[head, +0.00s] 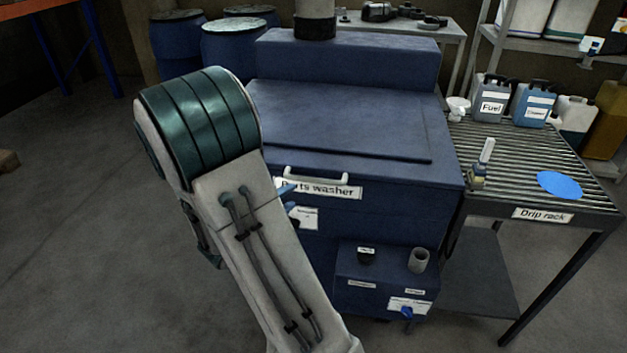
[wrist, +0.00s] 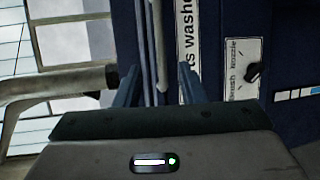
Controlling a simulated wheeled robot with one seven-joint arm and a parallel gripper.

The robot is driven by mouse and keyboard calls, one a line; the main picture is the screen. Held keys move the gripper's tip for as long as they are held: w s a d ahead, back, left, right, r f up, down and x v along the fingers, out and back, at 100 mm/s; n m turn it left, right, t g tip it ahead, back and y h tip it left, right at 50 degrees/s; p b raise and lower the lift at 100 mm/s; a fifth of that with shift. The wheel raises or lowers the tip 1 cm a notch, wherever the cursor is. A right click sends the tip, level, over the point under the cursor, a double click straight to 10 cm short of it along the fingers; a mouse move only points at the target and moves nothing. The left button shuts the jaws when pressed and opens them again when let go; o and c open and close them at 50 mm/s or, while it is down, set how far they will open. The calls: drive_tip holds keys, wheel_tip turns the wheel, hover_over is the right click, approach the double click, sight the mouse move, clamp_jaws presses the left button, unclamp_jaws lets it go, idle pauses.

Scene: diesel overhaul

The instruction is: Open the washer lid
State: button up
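The parts washer (head: 400,185) is a dark blue cabinet in the middle of the head view. Its flat lid (head: 350,115) lies shut on top. A pale bar handle (head: 325,178) runs along the lid's front edge, above the "Parts washer" label. In the wrist view the handle (wrist: 161,40) runs upright between the two blue fingers of my gripper (wrist: 160,72). The fingers are apart, with visible gaps beside the handle; I cannot tell whether either one touches it. In the head view my arm hides most of the gripper, and only a blue finger shows by the handle's left end.
A drip rack (head: 590,192) with a blue disc (head: 559,185) stands right of the washer. Blue drums (head: 237,42) stand behind left. A control box (head: 385,280) juts from the washer's lower front. A grey bent tube (wrist: 60,82) lies left of the fingers.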

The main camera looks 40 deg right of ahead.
sight(312, 181)
drive_tip(key=p+x, duration=0.2)
drive_tip(key=x, duration=1)
drive_tip(key=shift+s+d, duration=0.1)
drive_tip(key=shift+d, duration=0.05)
clamp_jaws()
